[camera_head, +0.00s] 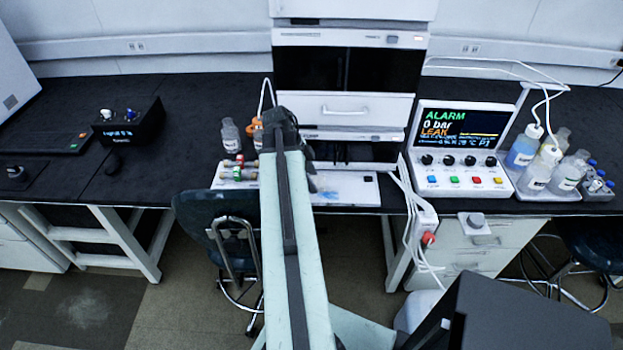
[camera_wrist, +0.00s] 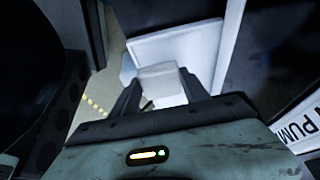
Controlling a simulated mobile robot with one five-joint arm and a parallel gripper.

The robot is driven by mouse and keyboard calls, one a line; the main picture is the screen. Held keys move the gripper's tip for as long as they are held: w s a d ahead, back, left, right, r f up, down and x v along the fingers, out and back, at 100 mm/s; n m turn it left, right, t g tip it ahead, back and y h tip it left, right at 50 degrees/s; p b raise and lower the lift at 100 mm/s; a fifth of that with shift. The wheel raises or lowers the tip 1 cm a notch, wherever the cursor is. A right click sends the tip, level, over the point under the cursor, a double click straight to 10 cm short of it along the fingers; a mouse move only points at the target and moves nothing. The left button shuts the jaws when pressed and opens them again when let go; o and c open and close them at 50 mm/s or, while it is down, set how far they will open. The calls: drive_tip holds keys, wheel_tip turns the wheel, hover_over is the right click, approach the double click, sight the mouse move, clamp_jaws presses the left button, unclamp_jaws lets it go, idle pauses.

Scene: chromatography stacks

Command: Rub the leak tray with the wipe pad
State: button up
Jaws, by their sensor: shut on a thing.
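The wipe pad (camera_wrist: 162,82) is a pale, whitish block between the fingers of my gripper (camera_wrist: 158,92) in the wrist view. The gripper is shut on it. Beyond the pad is a white, rimmed surface (camera_wrist: 190,45) that looks like the tray; I cannot tell whether the pad touches it. In the head view, a flat white tray (camera_head: 352,190), apparently the leak tray, lies at the bench's front edge below the instrument stack. A bluish patch shows on its left part. My arm hides part of that area and the pad.
The white instrument stack (camera_head: 345,75) rises behind the tray. A control panel (camera_head: 462,150) reading ALARM and LEAK stands to the right, with bottles (camera_head: 540,170) beyond it. Small vials (camera_head: 238,172) lie left of my arm. White cables (camera_head: 412,210) hang near the tray's right end.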

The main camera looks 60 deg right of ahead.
drive_tip(key=shift+r+p, duration=0.5)
drive_tip(key=shift+r, duration=0.45)
wheel_tip(320, 180, up, 3)
drive_tip(key=p, duration=0.3)
drive_tip(key=shift+r, duration=0.15)
